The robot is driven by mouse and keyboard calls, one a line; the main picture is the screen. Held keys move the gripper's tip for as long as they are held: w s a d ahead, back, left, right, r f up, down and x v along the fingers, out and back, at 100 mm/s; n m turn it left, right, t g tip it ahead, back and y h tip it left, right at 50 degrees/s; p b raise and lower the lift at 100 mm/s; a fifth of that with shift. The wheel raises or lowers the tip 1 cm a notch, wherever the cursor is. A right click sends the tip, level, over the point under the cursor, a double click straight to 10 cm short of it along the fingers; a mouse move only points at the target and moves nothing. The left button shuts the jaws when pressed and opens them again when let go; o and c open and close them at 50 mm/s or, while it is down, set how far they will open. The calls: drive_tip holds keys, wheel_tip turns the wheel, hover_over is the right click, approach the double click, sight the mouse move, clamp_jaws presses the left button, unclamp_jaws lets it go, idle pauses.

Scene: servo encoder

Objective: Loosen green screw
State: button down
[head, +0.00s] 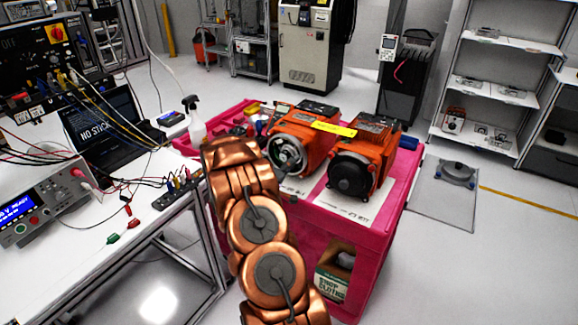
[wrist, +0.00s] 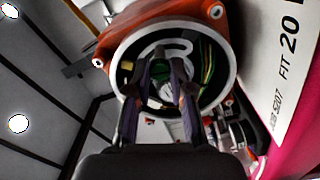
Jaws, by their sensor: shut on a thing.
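The green screw (wrist: 157,69) shows as a small green patch inside the round, open end (wrist: 228,72) of an orange motor housing. My gripper (wrist: 164,66) reaches into this opening in the wrist view, and its fingertips are shut on the green screw. The fingers hide part of the screw. In the head view, the left orange motor (head: 308,128) has its open round end facing me on the pink cart (head: 385,215). My copper arm stands in front of the cart's left side, and the gripper cannot be made out there.
A second orange motor (head: 362,155) with a black round cover stands to the right on the cart. Coloured wires lie inside the open housing around my fingers. A workbench (head: 70,260) with instruments and loose cables is at left. The floor at right is mostly clear.

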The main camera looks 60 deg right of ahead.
drive_tip(key=c, duration=1)
unclamp_jaws()
drive_tip(key=shift+s+a, duration=0.15)
drive_tip(key=shift+a, duration=2.85)
drive_tip(key=shift+s+a, duration=0.1)
drive_tip(key=shift+a, duration=2.9)
